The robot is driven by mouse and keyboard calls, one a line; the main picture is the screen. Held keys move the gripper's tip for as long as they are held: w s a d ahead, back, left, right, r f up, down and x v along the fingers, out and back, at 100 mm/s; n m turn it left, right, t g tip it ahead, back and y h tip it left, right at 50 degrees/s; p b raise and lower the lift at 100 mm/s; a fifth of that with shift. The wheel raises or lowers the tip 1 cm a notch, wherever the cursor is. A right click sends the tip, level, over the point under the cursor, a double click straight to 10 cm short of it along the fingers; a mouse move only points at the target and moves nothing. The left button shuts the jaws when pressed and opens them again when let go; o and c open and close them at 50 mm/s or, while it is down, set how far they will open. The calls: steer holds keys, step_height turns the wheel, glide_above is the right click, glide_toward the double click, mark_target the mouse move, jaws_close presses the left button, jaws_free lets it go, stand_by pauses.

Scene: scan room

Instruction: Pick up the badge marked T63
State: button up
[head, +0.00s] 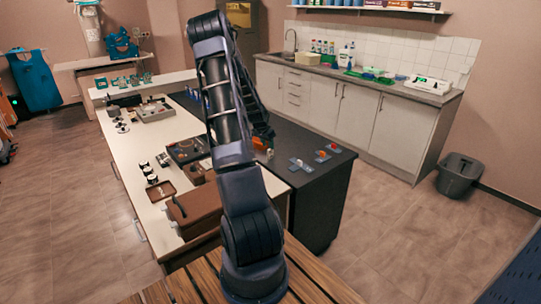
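Several small tags or badges lie on the dark counter (318,187) to the right of my arm. One is a bluish piece with a pale top (300,165), one has an orange-red top (322,156), and one has a red-orange top (333,148). Their markings are too small to read, so I cannot tell which, if any, is T63. My gripper (262,138) seems to be at the far end of the folded arm, above the dark counter and left of these pieces. It is dark and mostly hidden behind my arm links, and its fingers cannot be made out.
A white worktop (135,165) on the left holds trays, small round items and a brown case (195,210). Part of the dark counter is hidden by my arm. A sink counter (400,92) runs along the back wall. A grey bin (460,175) stands at right. The floor there is clear.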

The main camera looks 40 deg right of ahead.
mark_target(270, 151)
steer(key=shift+x, duration=3.15)
steer(key=shift+s, duration=0.1)
jaws_close()
